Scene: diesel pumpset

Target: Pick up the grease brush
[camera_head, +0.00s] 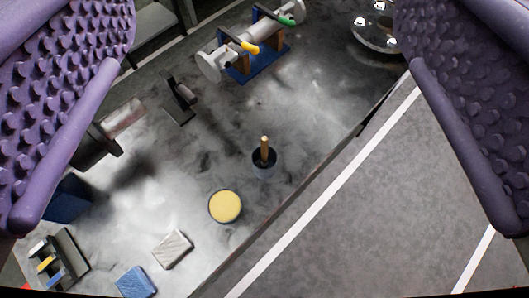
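What looks like the grease brush (265,148) is a short upright tan handle. It stands in or on a small dark round base (264,167) on the grey, stained bench top, close to its right edge. Its bristles cannot be made out. My gripper (267,222) is open, with its two purple studded fingers far apart at the left and right sides of the picture. Nothing is between the fingers at their level; the brush lies beyond them, about midway across the gap.
A round yellow-topped tin (225,206) stands just below left of the brush. A pale block (172,249), a blue block (135,282) and a small rack (67,260) are lower left. A pipe on a blue stand (257,62) is above. Grey floor (350,240) lies right.

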